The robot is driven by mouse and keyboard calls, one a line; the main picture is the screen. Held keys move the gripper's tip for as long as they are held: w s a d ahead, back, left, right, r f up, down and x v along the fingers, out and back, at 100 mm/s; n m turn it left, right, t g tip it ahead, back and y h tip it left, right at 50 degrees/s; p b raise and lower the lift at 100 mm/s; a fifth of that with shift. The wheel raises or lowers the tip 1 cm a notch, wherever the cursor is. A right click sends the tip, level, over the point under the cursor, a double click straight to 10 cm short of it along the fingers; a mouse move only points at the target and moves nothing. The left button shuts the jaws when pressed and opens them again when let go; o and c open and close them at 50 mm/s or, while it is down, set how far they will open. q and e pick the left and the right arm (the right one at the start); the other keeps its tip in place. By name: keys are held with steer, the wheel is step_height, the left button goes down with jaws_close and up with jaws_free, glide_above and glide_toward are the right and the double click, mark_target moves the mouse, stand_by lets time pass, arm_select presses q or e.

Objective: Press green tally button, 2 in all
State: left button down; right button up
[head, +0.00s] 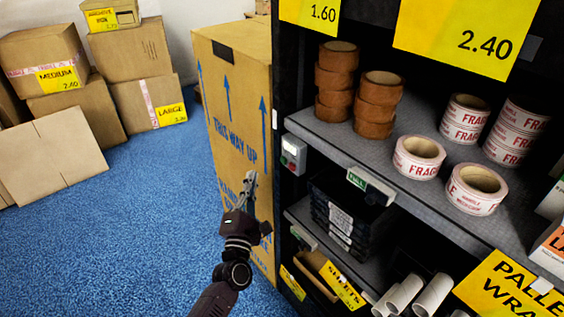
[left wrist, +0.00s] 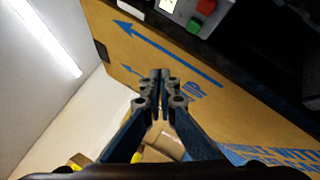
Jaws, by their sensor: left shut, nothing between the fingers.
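The tally box (head: 293,154) is a small grey unit on the front post of the black shelf. In the left wrist view the tally box (left wrist: 180,12) shows at the top edge, partly cut off, with a lit display, a red button (left wrist: 206,6) and the green button (left wrist: 194,24). My left gripper (head: 250,178) is shut and empty, pointing up, to the left of the box and a little below it. Its closed fingertips (left wrist: 160,74) are apart from the green button in the wrist view. My right gripper is not in view.
A tall brown carton (head: 235,100) with blue arrows stands beside the shelf, behind my left gripper. The grey shelf board (head: 420,190) holds brown and white tape rolls. Several cartons (head: 140,75) stand at the back left. Blue carpet (head: 150,215) lies clear on the left.

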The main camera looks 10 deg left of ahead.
mark_target(284, 161)
arm_select(q)
steer(key=w+d+b, duration=0.2)
steer(key=w+d, duration=0.2)
steer(key=w, duration=0.2)
steer(key=shift+d, duration=0.3)
stand_by(1.3)
steer(key=shift+w+d+b, duration=0.25)
steer(key=shift+b, duration=0.05)
steer(key=shift+w+d+b, duration=0.3)
steer(key=shift+w, duration=0.1)
stand_by(0.7)
steer(key=shift+s, duration=0.1)
steer(key=shift+s+a+p, duration=0.3)
steer(key=shift+s+a, duration=0.25)
steer(key=shift+s, duration=0.1)
